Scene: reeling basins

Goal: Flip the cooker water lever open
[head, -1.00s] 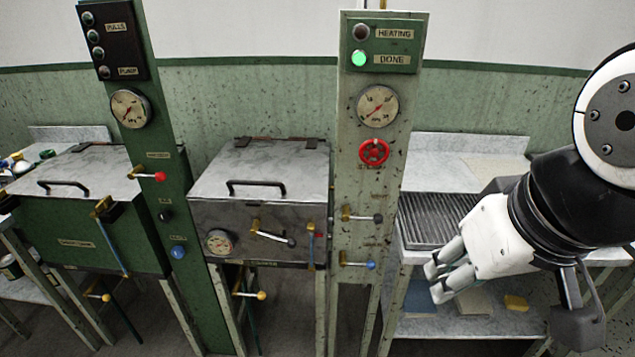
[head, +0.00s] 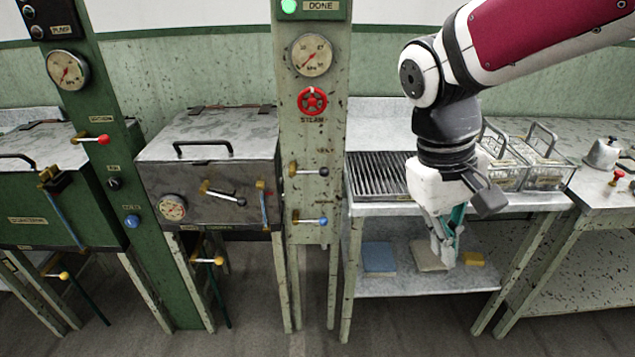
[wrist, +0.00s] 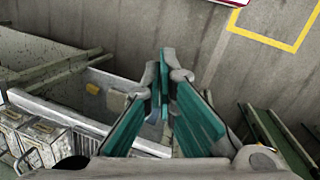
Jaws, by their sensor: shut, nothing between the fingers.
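The cooker (head: 210,150) is the grey metal box in the middle of the head view, lid down. On the pale green post (head: 313,150) at its right are two brass levers. The lower one has a blue knob (head: 323,221) and points right; the upper one has a black knob (head: 323,171) and also points right. Their labels are too small to read, so I cannot tell for certain which is the water lever. My gripper (head: 446,262) is shut and empty, pointing down in front of the draining bench, well right of both levers. Its fingers also show in the wrist view (wrist: 170,72).
A red steam wheel (head: 312,101) and a gauge (head: 311,55) sit higher on the post. A bench (head: 375,110) with a ribbed grate (head: 378,178) and wire baskets (head: 540,165) stands right. The space before the post is clear.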

